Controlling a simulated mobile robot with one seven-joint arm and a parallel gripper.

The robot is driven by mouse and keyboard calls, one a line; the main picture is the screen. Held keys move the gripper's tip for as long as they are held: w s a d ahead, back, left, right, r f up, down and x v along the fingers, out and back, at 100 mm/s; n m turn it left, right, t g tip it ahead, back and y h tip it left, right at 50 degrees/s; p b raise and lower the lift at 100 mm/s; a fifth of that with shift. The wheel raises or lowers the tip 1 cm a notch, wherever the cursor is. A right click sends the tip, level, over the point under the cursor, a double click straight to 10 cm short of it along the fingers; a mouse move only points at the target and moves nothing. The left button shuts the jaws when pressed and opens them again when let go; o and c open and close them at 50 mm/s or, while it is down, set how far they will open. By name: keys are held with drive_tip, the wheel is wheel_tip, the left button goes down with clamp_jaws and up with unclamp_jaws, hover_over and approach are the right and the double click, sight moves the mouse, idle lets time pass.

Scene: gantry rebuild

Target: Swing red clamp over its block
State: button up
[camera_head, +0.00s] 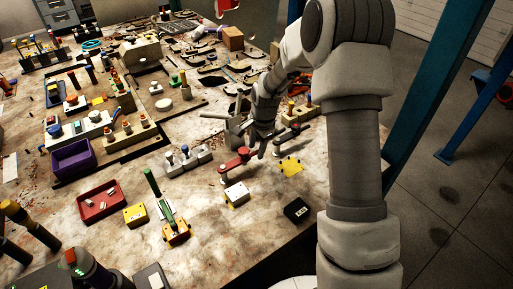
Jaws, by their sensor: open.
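The red clamp (235,161) is in the head view, near the middle of the table. Its short red arm slants up to the right, with a round grey foot at its lower left end. The clamp's arm is not over this block; I cannot tell if this is the clamp's own block. My gripper (264,150) is open, pointing down just right of the red clamp's upper end. I cannot tell whether a finger touches the clamp.
A green-handled clamp (161,203) stands by an orange block (176,233). A grey block with knobs (187,160) is left of the clamp. Red (101,211) and purple (72,171) bins stand farther left.

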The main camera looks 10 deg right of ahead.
drive_tip(key=shift+f, duration=0.2)
clamp_jaws()
idle(1.4)
